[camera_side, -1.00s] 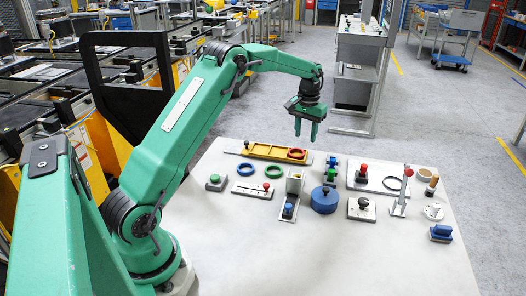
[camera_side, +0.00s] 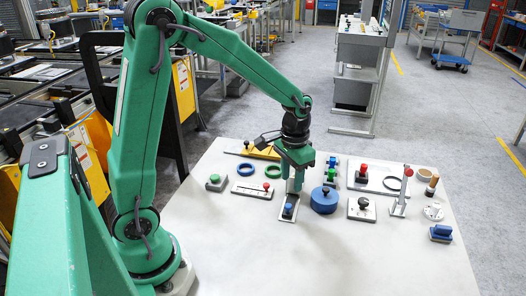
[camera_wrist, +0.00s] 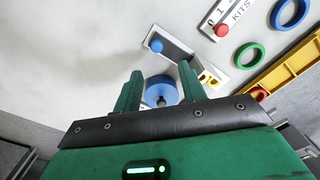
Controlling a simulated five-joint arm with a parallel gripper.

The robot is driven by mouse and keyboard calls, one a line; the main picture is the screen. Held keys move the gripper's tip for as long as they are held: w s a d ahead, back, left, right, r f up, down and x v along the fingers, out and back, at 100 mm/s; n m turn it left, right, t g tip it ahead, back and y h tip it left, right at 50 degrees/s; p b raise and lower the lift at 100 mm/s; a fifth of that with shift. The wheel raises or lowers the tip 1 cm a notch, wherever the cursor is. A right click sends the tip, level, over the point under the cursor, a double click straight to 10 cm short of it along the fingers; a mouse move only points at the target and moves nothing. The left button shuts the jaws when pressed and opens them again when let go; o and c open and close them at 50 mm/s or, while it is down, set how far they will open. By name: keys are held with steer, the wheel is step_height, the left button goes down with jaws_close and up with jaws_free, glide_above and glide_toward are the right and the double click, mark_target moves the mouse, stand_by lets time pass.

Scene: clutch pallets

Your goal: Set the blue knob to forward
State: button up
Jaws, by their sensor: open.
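A small blue knob (camera_side: 288,209) stands on the near end of a narrow grey plate with a dark strip (camera_side: 286,216). In the wrist view the blue knob (camera_wrist: 155,46) is at the upper left end of its plate, beyond my fingertips. My gripper (camera_side: 293,187) points down just behind the knob, over the plate's far part, and hides most of the pale upright block there. In the wrist view my gripper (camera_wrist: 160,68) has its two green fingers apart with nothing held. I cannot tell the gap between fingers and plate.
A blue round drum (camera_side: 323,203) with a dark top stands close right of the plate. A switch plate with a red knob (camera_side: 266,186) is left. A black-knobbed plate (camera_side: 362,211) and red-balled lever (camera_side: 408,171) stand right. The near tabletop (camera_side: 330,260) is clear.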

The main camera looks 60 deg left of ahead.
mark_target(288, 205)
steer(key=shift+s+d, duration=0.2)
steer(key=shift+s, duration=0.25)
steer(key=shift+f, duration=0.1)
steer(key=shift+f, duration=3.85)
jaws_close()
